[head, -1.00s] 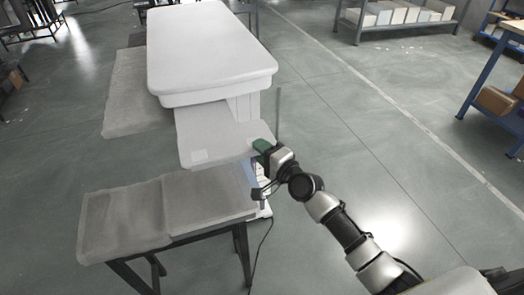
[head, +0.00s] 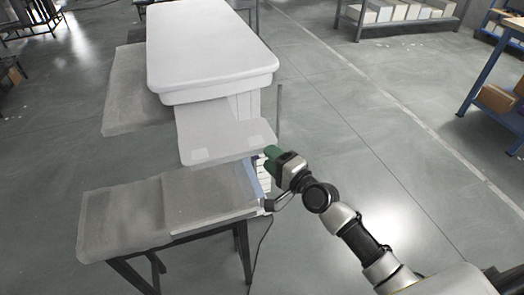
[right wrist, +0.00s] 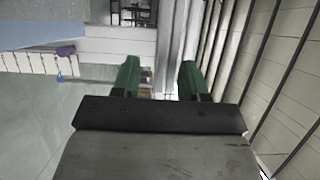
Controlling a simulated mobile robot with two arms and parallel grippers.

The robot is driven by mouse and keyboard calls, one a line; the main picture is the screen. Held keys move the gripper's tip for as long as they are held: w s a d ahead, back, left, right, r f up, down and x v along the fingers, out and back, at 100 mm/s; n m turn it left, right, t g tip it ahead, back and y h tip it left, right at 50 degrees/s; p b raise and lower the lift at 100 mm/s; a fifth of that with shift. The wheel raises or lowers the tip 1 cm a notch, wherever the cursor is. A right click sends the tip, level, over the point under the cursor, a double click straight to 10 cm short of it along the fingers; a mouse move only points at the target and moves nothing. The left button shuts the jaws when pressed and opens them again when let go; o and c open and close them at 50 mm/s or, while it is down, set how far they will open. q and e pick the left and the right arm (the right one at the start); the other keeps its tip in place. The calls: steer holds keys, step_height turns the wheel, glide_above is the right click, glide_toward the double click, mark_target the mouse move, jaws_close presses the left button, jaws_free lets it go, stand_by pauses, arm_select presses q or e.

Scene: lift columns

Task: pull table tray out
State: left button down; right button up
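The white table tray (head: 225,142) sticks out toward me from under the thick white table top (head: 210,45). Two pale patches show on its near edge. My right gripper (head: 270,158) has green fingers and is at the tray's near right corner, just to its right. In the right wrist view the two green fingers (right wrist: 158,80) stand apart with a clear gap and nothing held between them. I cannot tell whether a finger touches the tray. My left gripper is not in view.
A grey bench (head: 165,212) on dark legs stands close in front of the tray. A grey slab (head: 135,90) lies left of the table. A thin upright post (head: 279,115) stands right of the tray. The floor to the right is clear up to a blue-framed rack (head: 490,75).

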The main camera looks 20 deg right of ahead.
steer(key=v, duration=0.6)
steer(key=shift+s, duration=0.2)
steer(key=s+d+f+n+g+h+p, duration=0.1)
steer(key=s+d+f+n+g+h, duration=0.15)
steer(key=f, duration=0.75)
steer(key=s+d+f+n+g+h+p, duration=0.15)
steer(key=s+f, duration=0.25)
steer(key=f, duration=0.6)
steer(key=s+d+f+n+g+h, duration=0.1)
steer(key=s+f+n+g+h, duration=0.2)
steer(key=f, duration=0.6)
steer(key=s+a+f+n+g+p, duration=0.1)
steer(key=s+f, duration=0.4)
steer(key=s, duration=0.5)
steer(key=s+a+f+n+g+p, duration=0.1)
steer(key=s+f+n+g, duration=0.3)
steer(key=s, duration=0.7)
steer(key=s+f+n+g+p, duration=0.1)
steer(key=s+f+n+g, duration=0.2)
steer(key=s+f, duration=0.3)
steer(key=s, duration=0.5)
steer(key=shift+s+a+f+n+h, duration=0.2)
steer(key=shift+a+f+n+h, duration=0.1)
steer(key=shift+a+f, duration=0.1)
